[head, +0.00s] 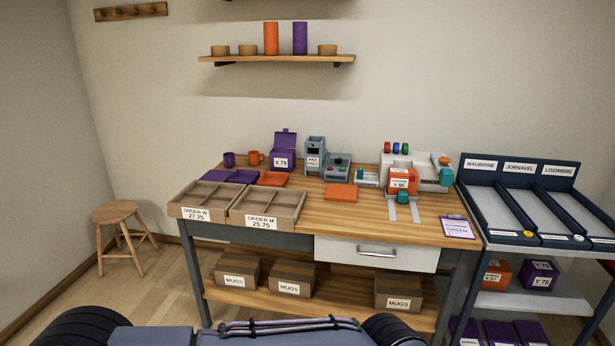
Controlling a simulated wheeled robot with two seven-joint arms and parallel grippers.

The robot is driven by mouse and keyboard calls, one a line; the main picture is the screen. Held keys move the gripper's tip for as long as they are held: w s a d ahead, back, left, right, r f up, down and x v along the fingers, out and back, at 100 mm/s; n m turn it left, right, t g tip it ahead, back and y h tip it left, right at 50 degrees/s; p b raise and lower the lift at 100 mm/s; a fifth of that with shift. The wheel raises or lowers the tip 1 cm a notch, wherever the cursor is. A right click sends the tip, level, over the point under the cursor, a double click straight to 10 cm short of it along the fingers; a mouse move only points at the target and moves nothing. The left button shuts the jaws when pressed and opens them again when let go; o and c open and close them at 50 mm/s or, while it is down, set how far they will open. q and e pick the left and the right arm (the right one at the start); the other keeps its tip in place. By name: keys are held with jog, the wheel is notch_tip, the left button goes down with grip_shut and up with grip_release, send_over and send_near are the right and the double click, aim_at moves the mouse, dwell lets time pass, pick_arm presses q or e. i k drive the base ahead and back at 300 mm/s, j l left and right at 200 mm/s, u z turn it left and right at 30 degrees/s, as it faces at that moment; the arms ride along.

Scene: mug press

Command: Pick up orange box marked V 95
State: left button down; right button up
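An orange box (411,187) with a white label stands upright on the workbench (335,212), in the grey and teal fixture right of centre. Its small label seems to start with V, but I cannot read the number surely. Part of a further orange box shows at the right edge. Neither of my grippers is in view.
Two divided cardboard order trays (262,225) fill the bench's left front. A purple box (283,158), mugs and small machines stand behind. A dark three-lane rack (519,239) adjoins the bench at right. A stool (115,212) stands left. Mug cartons (290,270) sit below.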

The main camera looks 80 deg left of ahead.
aim_at(406, 179)
jog(key=u, duration=0.5)
jog(key=k+l+u, duration=0.1)
jog(key=u, duration=0.85)
jog(key=k+u, duration=0.1)
jog(key=u, duration=0.4)
jog(key=i+l+u, duration=0.45)
jog(key=i+l, duration=0.15)
jog(key=i, duration=0.5)
jog(key=i+l+u, duration=0.5)
jog(key=i+l, duration=0.5)
jog(key=i+l+u, duration=0.1)
jog(key=i+l, duration=0.2)
jog(key=i, duration=0.25)
